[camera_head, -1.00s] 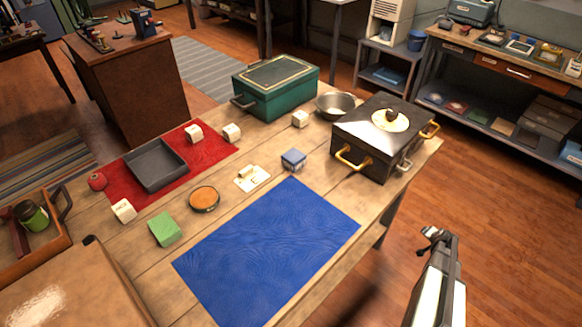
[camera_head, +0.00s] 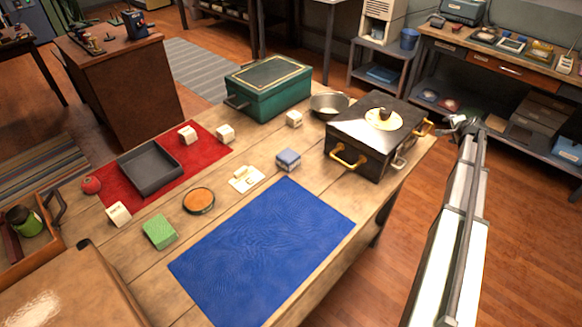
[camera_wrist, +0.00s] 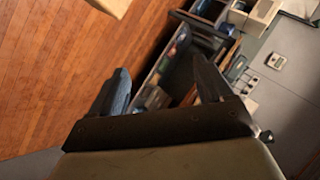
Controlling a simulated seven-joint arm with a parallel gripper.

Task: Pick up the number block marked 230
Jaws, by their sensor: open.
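Several small white blocks stand on the wooden table (camera_head: 150,262). One block (camera_head: 118,214) is at the left front near the grey tray, with dark marks too small to read. Another block (camera_head: 187,135) is on the red mat, a third block (camera_head: 225,134) is at that mat's right edge, and another block (camera_head: 294,119) is near the metal bowl. I cannot tell which is marked 230. My gripper (camera_head: 457,122) is beyond the table's right side, well away from the blocks. In the wrist view my gripper (camera_wrist: 160,88) has its fingers apart with nothing between them.
A black pot-like box (camera_head: 345,148) with gold handles stands at the table's right end, near my arm. A green case (camera_head: 268,90), metal bowl (camera_head: 328,104), grey tray (camera_head: 150,168) and blue-white cube (camera_head: 288,160) also stand there. The blue mat (camera_head: 262,250) is clear.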

